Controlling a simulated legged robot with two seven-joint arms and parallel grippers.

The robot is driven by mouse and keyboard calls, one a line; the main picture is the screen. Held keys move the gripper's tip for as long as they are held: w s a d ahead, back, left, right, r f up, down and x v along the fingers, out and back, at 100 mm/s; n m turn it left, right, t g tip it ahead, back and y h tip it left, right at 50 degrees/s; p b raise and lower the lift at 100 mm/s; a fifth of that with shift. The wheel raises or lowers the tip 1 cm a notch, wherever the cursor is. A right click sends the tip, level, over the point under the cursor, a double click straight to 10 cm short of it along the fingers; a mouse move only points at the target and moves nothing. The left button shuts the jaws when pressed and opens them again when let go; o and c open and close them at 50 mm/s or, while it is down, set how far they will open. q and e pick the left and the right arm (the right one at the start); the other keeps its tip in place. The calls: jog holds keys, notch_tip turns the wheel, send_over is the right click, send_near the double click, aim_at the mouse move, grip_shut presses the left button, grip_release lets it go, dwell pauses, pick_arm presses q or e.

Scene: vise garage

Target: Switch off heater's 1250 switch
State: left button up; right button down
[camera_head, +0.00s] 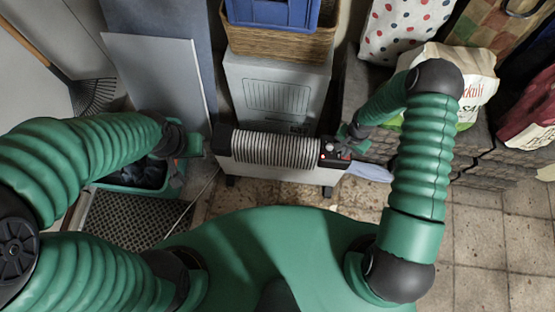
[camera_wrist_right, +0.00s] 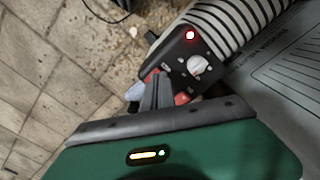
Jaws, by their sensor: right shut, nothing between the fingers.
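The heater (camera_head: 275,150) stands on the floor in front of me, white below with a grey ribbed top. Its black control panel (camera_head: 333,153) is at the right end. In the right wrist view the panel (camera_wrist_right: 182,66) shows a lit red light (camera_wrist_right: 190,35), a white round knob (camera_wrist_right: 197,64) and small switches near the fingertips. My right gripper (camera_head: 345,146) is shut and empty, with its fingertips (camera_wrist_right: 158,84) at the panel's edge beside a red switch. I cannot tell whether they touch it. My left gripper (camera_head: 192,145) is left of the heater; its fingers are not clear.
A teal bin (camera_head: 145,178) is at the left. Tiled floor (camera_head: 490,240) is clear at front right.

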jog(key=shift+f+b, duration=0.4)
jog(key=shift+f, duration=0.15)
notch_tip(320, 180, up, 7)
jog(key=p, duration=0.6)
jog(key=shift+r, duration=0.1)
dwell(0.3)
